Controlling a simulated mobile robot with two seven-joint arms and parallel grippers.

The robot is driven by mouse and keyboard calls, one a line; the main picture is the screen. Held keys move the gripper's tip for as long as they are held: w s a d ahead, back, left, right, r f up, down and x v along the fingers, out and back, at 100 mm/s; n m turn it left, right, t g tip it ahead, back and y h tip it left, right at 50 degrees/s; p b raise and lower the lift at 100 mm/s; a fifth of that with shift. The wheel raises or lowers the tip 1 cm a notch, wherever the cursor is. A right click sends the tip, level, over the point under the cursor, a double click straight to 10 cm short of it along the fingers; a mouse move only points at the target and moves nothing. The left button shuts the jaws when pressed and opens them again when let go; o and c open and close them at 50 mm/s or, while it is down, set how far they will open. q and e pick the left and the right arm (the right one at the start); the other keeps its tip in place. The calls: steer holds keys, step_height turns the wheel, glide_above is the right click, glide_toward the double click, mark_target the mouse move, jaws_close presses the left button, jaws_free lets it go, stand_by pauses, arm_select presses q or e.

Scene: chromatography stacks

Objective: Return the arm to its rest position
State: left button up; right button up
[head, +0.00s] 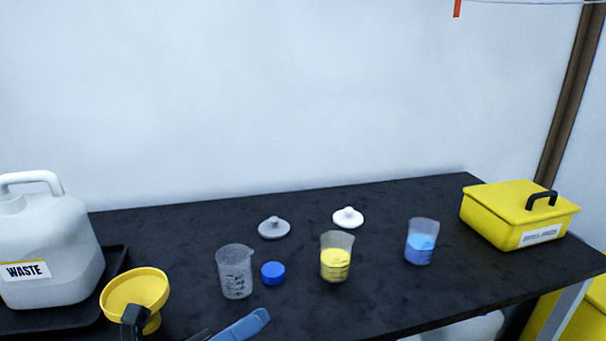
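A black part that looks like my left gripper (134,318) shows at the bottom left edge, overlapping the lower rim of a yellow funnel (136,287). Its fingers cannot be made out, and I cannot tell whether it touches the funnel. The rest of the arm is out of frame. A blue piece with a dark end (243,326) slants in at the bottom edge; I cannot tell what it belongs to. My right gripper is not in view.
On the black bench (180,225) stand a white waste jug (48,250) in a dark tray, a clear beaker (236,272), a blue cap (273,273), a yellow-liquid beaker (336,258), a blue-liquid beaker (421,243), grey (274,228) and white (348,217) lids, and a yellow box (518,213).

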arm_select(q)
steer(key=s+a+f+m+t+y+p, duration=0.1)
steer(key=f+m+y+p, duration=0.4)
steer(key=m, duration=0.6)
steer(key=s+a+f+m+y+p, duration=0.1)
steer(key=a+f+m+y+p, duration=0.3)
steer(key=m, duration=0.8)
steer(key=s+a+f+m+t+y+p, duration=0.1)
steer(key=a+f+m+y+p, duration=0.1)
steer(key=f+m+y+p, duration=0.5)
steer(key=m+y+p, duration=0.1)
steer(key=m+y, duration=0.1)
steer(key=m, duration=0.2)
steer(key=shift+s+a+f+t+y, duration=0.2)
steer(key=shift+t+y, duration=0.1)
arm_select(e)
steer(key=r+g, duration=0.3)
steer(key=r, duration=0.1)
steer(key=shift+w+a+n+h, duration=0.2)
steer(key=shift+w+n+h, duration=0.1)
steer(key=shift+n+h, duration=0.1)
